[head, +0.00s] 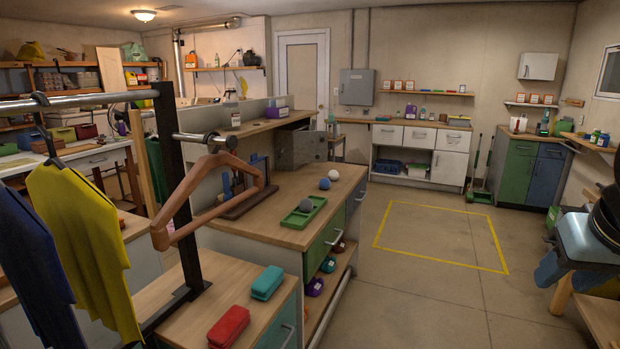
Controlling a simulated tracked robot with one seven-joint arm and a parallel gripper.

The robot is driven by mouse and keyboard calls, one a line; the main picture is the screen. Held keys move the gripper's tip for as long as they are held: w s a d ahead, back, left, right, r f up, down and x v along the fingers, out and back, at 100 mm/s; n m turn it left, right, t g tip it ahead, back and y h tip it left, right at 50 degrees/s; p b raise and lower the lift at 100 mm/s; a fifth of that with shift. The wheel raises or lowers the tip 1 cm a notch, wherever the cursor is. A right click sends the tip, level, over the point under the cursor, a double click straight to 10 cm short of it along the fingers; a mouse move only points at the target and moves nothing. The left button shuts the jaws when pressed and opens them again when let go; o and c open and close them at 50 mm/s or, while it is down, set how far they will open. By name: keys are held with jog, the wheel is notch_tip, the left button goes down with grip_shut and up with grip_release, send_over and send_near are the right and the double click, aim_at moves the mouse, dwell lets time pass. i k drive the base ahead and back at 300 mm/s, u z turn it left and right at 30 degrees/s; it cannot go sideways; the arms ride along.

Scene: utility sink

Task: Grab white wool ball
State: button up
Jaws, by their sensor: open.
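The white wool ball (333,174) sits on the wooden top of the middle counter, near its far right edge. A blue ball (324,184) lies just in front of it and to its left, seemingly apart from it. A grey ball (305,205) rests in a green tray (289,222) nearer to me on the same counter. My gripper is not in view.
A clothes rail with a wooden hanger (212,192) and a yellow garment (85,235) stands in the left foreground. Red (229,326) and teal (267,283) cases lie on the near cabinet. The floor inside the yellow outline (440,235) is clear.

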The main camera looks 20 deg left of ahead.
aim_at(332, 174)
jog(key=u, duration=0.25)
jog(key=i, duration=0.8)
jog(key=u, duration=0.35)
jog(key=k, duration=0.75)
jog(key=u, duration=0.2)
jog(key=i, duration=0.75)
jog(key=z, duration=0.1)
